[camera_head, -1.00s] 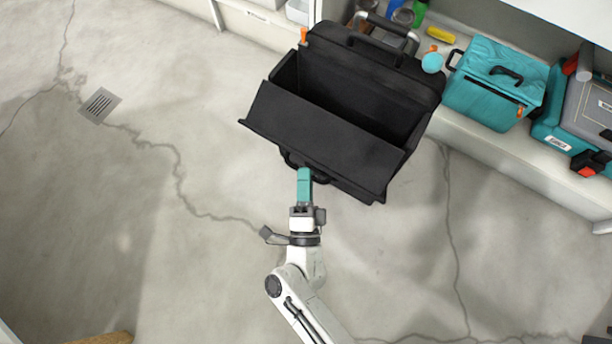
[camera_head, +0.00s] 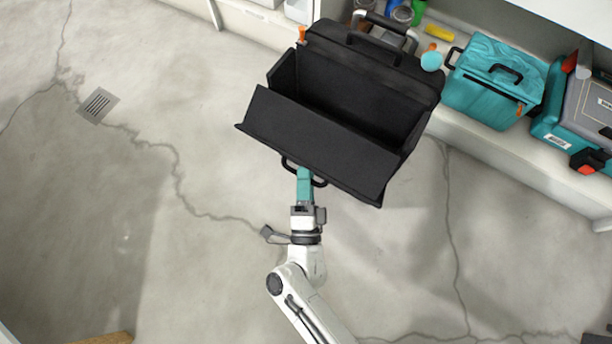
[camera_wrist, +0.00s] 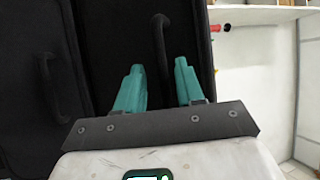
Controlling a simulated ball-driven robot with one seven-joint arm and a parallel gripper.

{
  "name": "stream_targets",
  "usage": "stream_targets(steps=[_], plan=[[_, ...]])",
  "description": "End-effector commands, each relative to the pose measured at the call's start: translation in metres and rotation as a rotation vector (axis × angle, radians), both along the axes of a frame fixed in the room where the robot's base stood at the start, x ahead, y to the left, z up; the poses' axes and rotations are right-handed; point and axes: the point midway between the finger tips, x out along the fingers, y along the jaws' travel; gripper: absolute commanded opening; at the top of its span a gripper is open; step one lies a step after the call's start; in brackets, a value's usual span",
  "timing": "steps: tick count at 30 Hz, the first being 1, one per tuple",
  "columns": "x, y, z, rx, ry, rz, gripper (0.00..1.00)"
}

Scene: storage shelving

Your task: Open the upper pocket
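A black case (camera_head: 370,80) stands at the shelf, with its front panel (camera_head: 315,140) tilted outward and a dark open compartment (camera_head: 345,95) behind it. A black handle (camera_head: 290,164) sticks out below the panel's lower edge. My gripper (camera_head: 304,172) is at this handle, its teal fingers partly over it in the head view. In the wrist view, the two fingers of my gripper (camera_wrist: 158,68) are apart, with a black handle (camera_wrist: 160,42) between and just beyond their tips. Contact cannot be told. A second black handle (camera_wrist: 48,85) shows at the left.
A teal bag (camera_head: 490,85) and a grey-and-teal toolbox (camera_head: 582,105) sit on the shelf at the right. A light-blue ball (camera_head: 431,61) and a yellow item (camera_head: 440,33) lie behind the case. The concrete floor (camera_head: 200,200) around my arm is clear.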

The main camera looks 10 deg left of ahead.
Motion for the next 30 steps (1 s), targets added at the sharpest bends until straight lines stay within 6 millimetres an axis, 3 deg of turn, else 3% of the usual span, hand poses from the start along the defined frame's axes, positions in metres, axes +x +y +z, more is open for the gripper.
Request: stream_targets(steps=[5, 18, 30], plan=[[-0.017, -0.003, -0.005, -0.002, 0.003, 0.002, 0.38], [-0.089, -0.018, -0.026, -0.002, 0.004, -0.001, 0.38], [-0.101, -0.02, -0.029, 0.0, 0.001, -0.001, 0.38]])
